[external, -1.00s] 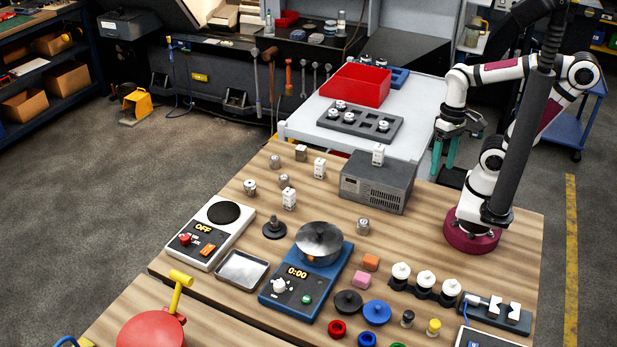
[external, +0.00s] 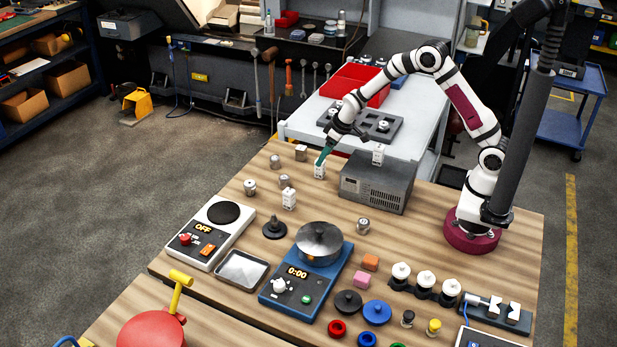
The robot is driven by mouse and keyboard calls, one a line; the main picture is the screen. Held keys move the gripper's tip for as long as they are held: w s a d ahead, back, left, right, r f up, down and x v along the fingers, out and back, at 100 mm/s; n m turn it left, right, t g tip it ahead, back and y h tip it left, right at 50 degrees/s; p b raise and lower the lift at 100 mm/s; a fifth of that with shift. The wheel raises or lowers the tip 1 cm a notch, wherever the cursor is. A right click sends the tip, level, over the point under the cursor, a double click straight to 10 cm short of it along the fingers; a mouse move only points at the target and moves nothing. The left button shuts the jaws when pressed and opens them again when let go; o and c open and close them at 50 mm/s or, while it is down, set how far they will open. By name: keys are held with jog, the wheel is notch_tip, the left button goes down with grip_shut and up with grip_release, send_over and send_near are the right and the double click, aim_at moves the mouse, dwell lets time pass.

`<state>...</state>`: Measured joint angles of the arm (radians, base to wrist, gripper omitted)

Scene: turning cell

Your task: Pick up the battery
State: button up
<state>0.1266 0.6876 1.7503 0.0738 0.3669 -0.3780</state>
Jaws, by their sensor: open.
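My gripper (external: 323,156) has teal fingers and points down at the far edge of the wooden bench. It is open, with its fingertips just at or above the top of a small white block (external: 319,171). I cannot tell whether they touch it or straddle it. No object is clearly recognisable as the battery at this size. Similar white blocks stand nearer on the bench (external: 289,199) and on the grey box (external: 378,154). Small metallic cylinders stand close by, one at the left (external: 250,187) and one in front of the grey box (external: 363,225).
The grey instrument box (external: 376,182) stands right of my gripper. A brown block (external: 301,152) is close on the left.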

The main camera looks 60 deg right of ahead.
aim_at(320, 168)
jog(key=x, duration=0.7)
jog(key=shift+w+d+f, duration=0.1)
jog(key=shift+w+d, duration=0.05)
jog(key=shift+w, duration=0.05)
grip_shut()
